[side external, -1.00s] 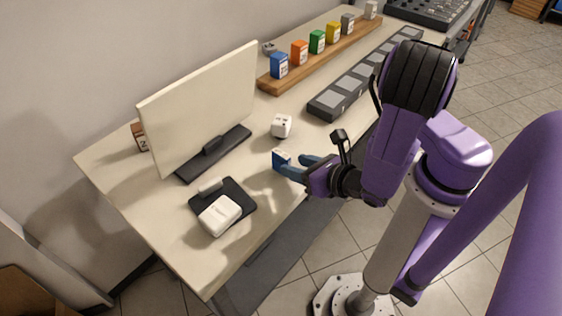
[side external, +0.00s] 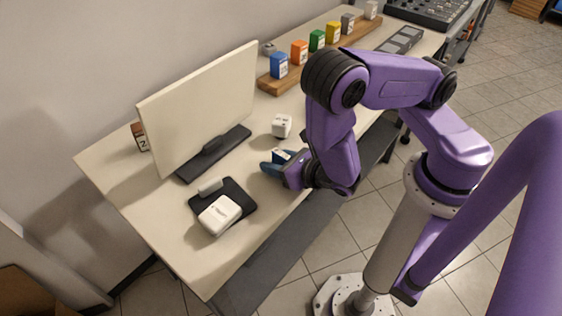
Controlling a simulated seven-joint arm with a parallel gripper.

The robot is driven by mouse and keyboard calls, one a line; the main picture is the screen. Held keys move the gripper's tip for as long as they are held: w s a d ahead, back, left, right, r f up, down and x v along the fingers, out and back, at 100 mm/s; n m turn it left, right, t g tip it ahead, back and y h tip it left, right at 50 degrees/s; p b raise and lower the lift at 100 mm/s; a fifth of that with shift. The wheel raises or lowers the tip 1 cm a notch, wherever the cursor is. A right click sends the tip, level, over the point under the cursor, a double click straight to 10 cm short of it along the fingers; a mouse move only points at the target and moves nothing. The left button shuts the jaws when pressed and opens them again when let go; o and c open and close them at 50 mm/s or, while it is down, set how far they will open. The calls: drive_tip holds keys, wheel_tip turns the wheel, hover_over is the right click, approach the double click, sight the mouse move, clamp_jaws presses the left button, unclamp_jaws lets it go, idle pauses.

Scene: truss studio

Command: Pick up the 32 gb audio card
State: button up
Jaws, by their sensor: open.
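A small blue card with a white label (side external: 280,156) is on the desk near its front edge; the print on it is too small to read. My gripper (side external: 280,160) has its blue fingers apart, one on the left of this card and one on the right. The fingers are low around the card, and part of the card is hidden by them. I cannot tell whether either finger touches it. I cannot tell from the labels which piece is the 32 gb one.
A white cube (side external: 281,125) sits just behind the card. A monitor (side external: 203,107) stands to the left, with a black pad (side external: 240,190) and a white box (side external: 219,214) in front. A wooden shelf (side external: 265,84) holds several coloured boxes. A dark tray (side external: 404,39) lies at the right.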

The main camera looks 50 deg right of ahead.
drive_tip(key=shift+w, duration=0.15)
clamp_jaws()
